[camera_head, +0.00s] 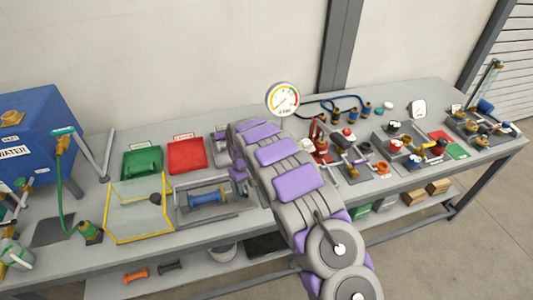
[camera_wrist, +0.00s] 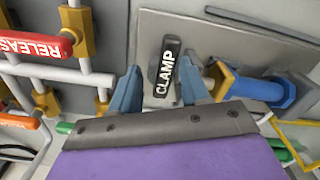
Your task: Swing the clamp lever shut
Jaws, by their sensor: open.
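The clamp lever (camera_wrist: 165,68) has a black grip with white CLAMP lettering and stands in front of a grey plate in the wrist view. My gripper (camera_wrist: 157,88) is open, with one blue finger on each side of the lever grip. I cannot tell whether either finger touches it. A blue flanged spool (camera_wrist: 262,92) with a brass-coloured end lies just right of the fingers; it also shows in the fixture in the head view (camera_head: 207,196). In the head view my arm hides the lever, and my fingertips cannot be made out.
A red RELEASE handle (camera_wrist: 35,45) and white pipes with brass fittings stand left of my gripper in the wrist view. In the head view, a yellow-edged clear box (camera_head: 138,212), a green tray (camera_head: 142,162) and a red tray (camera_head: 187,154) sit on the crowded bench.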

